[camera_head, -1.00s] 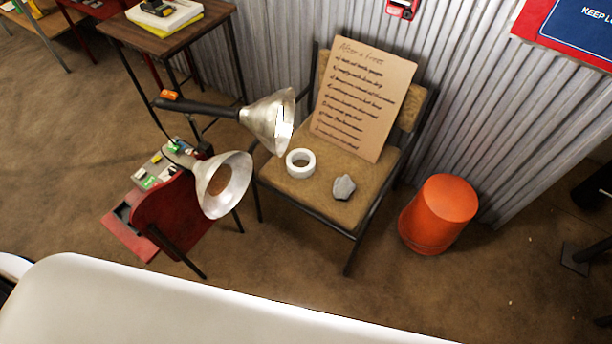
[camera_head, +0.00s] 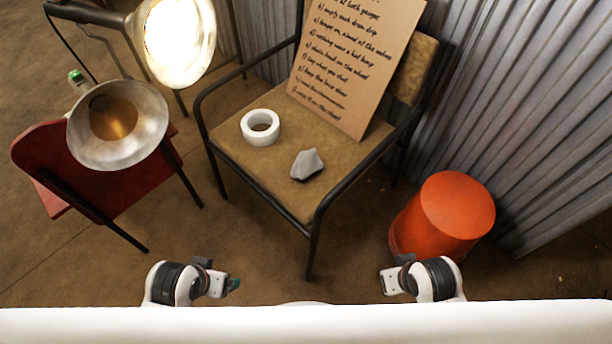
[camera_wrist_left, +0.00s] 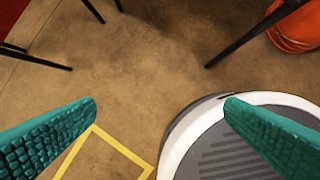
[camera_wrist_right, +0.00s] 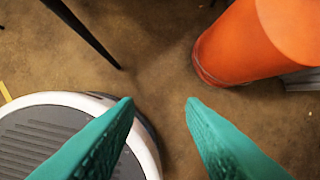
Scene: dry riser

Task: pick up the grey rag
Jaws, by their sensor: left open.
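The grey rag (camera_head: 307,164) lies crumpled on the tan seat of the chair (camera_head: 236,158), near the front right of the seat. My left gripper (camera_head: 233,285) is low in front of the chair, well short of the rag. In the left wrist view its two green fingers (camera_wrist_left: 160,104) are wide apart with nothing between them. My right gripper (camera_head: 385,283) is in front of the chair to the right. In the right wrist view its fingers (camera_wrist_right: 160,101) are apart and empty. Neither wrist view shows the rag.
A white tape roll (camera_head: 260,127) sits on the seat left of the rag. A cardboard sign (camera_head: 350,65) leans on the backrest. Dark armrests flank the seat. An orange bin (camera_head: 440,218) stands right; a lamp (camera_head: 117,125) and red chair (camera_head: 60,160) stand left.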

